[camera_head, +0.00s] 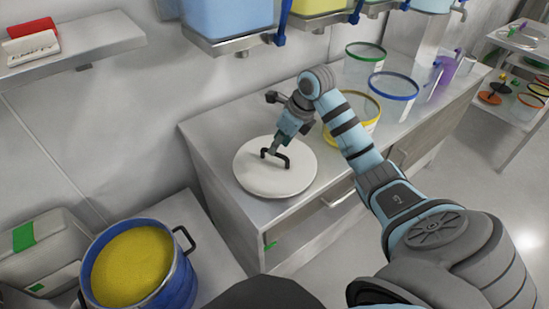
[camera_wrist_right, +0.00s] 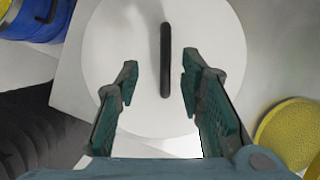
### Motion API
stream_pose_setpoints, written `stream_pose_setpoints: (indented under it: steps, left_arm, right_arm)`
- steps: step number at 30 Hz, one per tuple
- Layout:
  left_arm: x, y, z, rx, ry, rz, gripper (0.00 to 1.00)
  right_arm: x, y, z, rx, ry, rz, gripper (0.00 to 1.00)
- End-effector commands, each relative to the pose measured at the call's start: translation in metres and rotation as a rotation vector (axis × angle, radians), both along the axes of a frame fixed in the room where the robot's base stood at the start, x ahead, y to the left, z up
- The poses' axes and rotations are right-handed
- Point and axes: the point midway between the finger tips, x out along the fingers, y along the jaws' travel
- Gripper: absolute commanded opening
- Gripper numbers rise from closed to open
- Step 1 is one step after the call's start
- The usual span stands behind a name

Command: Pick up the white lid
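The white lid (camera_head: 258,181) is a round disc lying flat on the counter near its left end. Its black bar handle (camera_head: 284,160) stands up from the middle. My right gripper (camera_head: 276,148) reaches down over the lid at the handle. In the right wrist view the lid (camera_wrist_right: 115,40) fills the middle, and the handle (camera_wrist_right: 165,55) runs lengthwise between the two spread fingers of my right gripper (camera_wrist_right: 158,82). The fingers are open, with a gap on each side of the handle, wider on the left. My left gripper is not in view.
A blue pot (camera_head: 181,285) of yellow powder stands lower left beside a grey box (camera_head: 40,250). Clear containers with yellow (camera_head: 364,94), blue (camera_head: 394,86) and green (camera_head: 366,51) rims stand right of the lid. Hoppers hang above the counter (camera_head: 215,130).

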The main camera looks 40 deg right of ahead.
Motion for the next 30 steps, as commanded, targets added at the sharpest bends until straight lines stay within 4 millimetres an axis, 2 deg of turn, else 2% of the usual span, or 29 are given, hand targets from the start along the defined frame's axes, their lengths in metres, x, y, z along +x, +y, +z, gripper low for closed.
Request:
stream_pose_setpoints:
  steps: [9, 12, 17, 24, 30]
  left_arm:
    - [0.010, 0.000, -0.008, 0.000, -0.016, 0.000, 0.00]
    - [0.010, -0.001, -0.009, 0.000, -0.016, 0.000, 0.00]
    - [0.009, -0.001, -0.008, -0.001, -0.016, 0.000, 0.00]
    - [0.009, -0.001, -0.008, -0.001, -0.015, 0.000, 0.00]
    - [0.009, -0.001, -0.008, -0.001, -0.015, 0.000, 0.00]
  right_arm:
    - [0.013, -0.001, -0.052, 0.004, 0.000, -0.001, 0.35]
    - [0.016, 0.000, -0.058, 0.001, -0.002, -0.002, 0.35]
    - [0.016, 0.000, -0.058, 0.001, -0.002, -0.001, 0.35]
    - [0.016, 0.000, -0.057, 0.001, -0.002, -0.001, 0.00]
    - [0.016, 0.000, -0.057, 0.001, -0.003, -0.001, 0.00]
